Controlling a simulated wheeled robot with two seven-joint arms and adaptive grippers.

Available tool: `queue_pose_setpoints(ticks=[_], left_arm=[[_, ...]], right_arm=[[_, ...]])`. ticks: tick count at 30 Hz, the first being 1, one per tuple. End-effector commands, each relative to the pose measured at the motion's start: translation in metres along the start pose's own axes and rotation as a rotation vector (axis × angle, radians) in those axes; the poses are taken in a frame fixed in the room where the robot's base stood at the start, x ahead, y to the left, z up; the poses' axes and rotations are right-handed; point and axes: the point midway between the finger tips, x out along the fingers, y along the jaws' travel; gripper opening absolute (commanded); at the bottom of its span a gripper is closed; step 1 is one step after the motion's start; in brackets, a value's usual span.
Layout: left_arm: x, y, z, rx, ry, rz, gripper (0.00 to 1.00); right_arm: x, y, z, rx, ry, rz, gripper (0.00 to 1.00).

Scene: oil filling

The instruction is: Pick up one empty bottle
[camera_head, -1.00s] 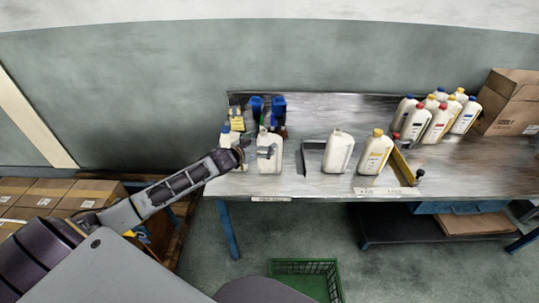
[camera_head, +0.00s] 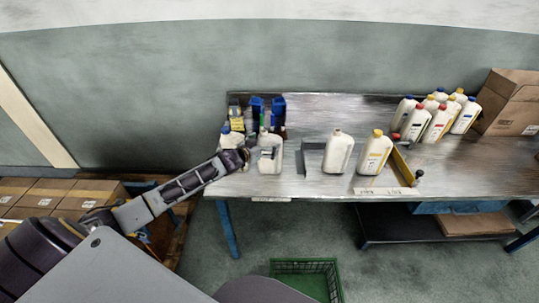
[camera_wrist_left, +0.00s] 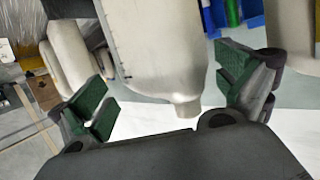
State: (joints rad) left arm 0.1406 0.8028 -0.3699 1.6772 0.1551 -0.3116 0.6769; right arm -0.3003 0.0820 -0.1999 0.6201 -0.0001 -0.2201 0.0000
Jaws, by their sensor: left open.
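My left gripper (camera_head: 262,154) is at the white capless bottle (camera_head: 270,167) at the left end of the workbench. The gripper is open, and part of it covers the bottle's upper body in the head view. In the left wrist view, the bottle (camera_wrist_left: 155,50) lies between the two green-padded fingers of the gripper (camera_wrist_left: 165,95), its open neck pointing down the picture. I see gaps beside the pads, so no grip shows. A second capless white bottle (camera_head: 338,153) stands upright in the middle of the bench. My right gripper is out of view.
A yellow-capped bottle (camera_head: 373,153) stands right of the middle one. Several capped bottles (camera_head: 438,115) stand at the right, beside a cardboard box (camera_head: 510,100). A blue-capped bottle (camera_head: 226,138) and blue items stand close to my left gripper. A green crate (camera_head: 305,266) is on the floor.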

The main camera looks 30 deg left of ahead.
Motion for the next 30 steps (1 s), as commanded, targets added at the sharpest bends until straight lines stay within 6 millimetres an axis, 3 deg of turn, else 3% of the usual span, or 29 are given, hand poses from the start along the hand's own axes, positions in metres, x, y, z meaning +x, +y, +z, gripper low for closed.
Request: queue_pose_setpoints(ticks=[12,28,30], left_arm=[[0.023,0.000,0.001,0.000,0.000,0.000,1.00],[0.024,0.000,0.001,0.000,0.000,0.000,1.00],[0.024,0.000,0.001,0.000,0.000,0.000,0.92]], right_arm=[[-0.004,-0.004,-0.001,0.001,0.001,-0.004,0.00],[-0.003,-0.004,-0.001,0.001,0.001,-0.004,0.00],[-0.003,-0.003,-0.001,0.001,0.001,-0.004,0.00]])
